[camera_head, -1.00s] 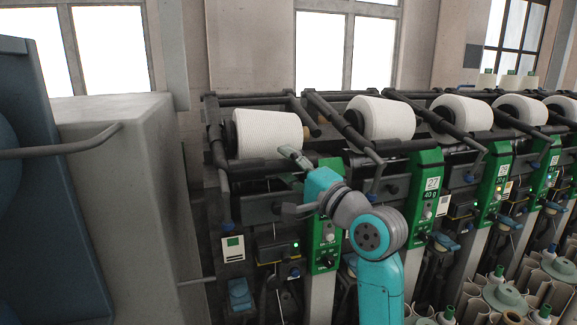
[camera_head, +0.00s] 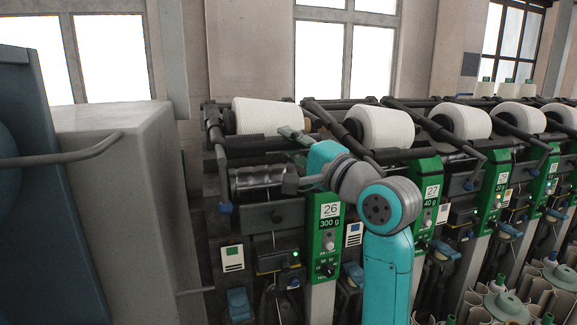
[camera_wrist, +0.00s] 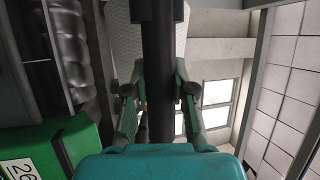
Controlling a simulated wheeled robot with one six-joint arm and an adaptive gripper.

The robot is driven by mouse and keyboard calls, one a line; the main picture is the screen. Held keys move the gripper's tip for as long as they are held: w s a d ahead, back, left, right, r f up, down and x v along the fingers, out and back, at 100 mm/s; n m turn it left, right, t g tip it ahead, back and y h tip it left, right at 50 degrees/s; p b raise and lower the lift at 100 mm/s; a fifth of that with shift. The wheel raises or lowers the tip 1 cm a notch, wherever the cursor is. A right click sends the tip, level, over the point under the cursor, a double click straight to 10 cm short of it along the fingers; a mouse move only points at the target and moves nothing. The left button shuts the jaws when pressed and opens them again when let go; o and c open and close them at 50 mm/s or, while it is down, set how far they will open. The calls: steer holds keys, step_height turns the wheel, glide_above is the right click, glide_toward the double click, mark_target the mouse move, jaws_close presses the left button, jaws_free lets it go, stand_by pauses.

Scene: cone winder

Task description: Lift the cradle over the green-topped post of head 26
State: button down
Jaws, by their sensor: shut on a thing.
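The green-topped post (camera_head: 329,232), labelled 26 and 300 g, stands below and right of my gripper. My gripper (camera_head: 294,136) is above the post's level, shut on a dark bar of the cradle. In the wrist view, its fingers (camera_wrist: 158,95) sit either side of that bar (camera_wrist: 158,60). The post's green top (camera_wrist: 60,140) shows at lower left. My arm hides part of the cradle's right side.
Head 27's green post (camera_head: 428,195) and its cone (camera_head: 382,125) are close on the right, with more heads beyond. A grey cabinet (camera_head: 120,200) with a handrail (camera_head: 65,158) stands at the left. Paper tubes (camera_head: 545,295) fill the lower right.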

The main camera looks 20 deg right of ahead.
steer(key=shift+s+r, duration=0.2)
steer(key=shift+r, duration=1.3)
steer(key=c, duration=0.9)
jaws_free()
steer(key=shift+c, duration=0.2)
steer(key=v, duration=1.2)
steer(key=shift+d, duration=0.1)
